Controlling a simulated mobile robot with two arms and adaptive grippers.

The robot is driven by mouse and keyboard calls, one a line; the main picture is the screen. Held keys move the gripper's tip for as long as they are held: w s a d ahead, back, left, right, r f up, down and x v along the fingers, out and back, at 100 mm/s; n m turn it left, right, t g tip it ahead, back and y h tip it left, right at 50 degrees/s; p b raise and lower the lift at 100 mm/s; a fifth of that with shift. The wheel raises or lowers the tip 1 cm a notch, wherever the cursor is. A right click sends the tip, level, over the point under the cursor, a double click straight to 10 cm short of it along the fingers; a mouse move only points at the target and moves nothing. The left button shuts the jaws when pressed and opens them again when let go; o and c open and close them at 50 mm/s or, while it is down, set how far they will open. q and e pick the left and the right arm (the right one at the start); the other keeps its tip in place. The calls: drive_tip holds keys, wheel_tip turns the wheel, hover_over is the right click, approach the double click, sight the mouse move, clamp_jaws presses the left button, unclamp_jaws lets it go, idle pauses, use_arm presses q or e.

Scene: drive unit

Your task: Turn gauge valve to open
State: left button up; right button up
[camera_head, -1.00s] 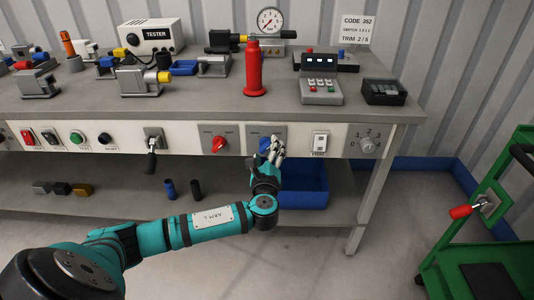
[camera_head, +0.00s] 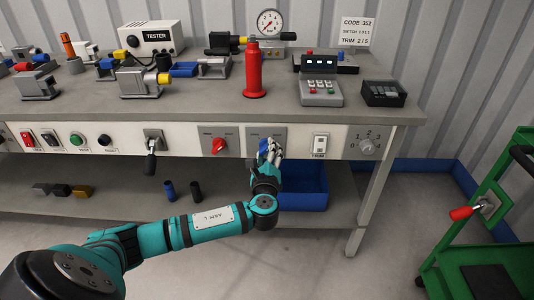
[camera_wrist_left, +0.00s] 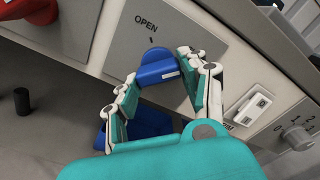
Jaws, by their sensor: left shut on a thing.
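The blue valve knob (camera_head: 264,146) sits on a grey plate on the front panel of the bench. In the left wrist view the knob (camera_wrist_left: 155,66) lies between the fingers, with a small white mark on it and the word OPEN above it on the plate (camera_wrist_left: 178,30). My left gripper (camera_head: 271,148) is shut on the knob; it also shows in the left wrist view (camera_wrist_left: 159,76). The round gauge (camera_head: 270,22) stands at the back of the bench. My right gripper is not in view.
A red knob (camera_head: 218,145) is left of the blue one, and a white TRIM switch (camera_head: 320,144) and grey dial (camera_head: 367,144) are right. A blue bin (camera_head: 303,190) stands below. A green cart (camera_head: 480,215) is at right.

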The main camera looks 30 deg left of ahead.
use_arm(q)
drive_tip(key=shift+f, duration=0.1)
drive_tip(key=n+b, duration=0.4)
drive_tip(key=n, duration=0.9)
drive_tip(key=n+b, duration=0.1)
drive_tip(key=n, duration=0.2)
drive_tip(key=shift+r+n+b, duration=0.3)
drive_tip(key=shift+r+n, duration=0.1)
drive_tip(key=shift+n, duration=0.6)
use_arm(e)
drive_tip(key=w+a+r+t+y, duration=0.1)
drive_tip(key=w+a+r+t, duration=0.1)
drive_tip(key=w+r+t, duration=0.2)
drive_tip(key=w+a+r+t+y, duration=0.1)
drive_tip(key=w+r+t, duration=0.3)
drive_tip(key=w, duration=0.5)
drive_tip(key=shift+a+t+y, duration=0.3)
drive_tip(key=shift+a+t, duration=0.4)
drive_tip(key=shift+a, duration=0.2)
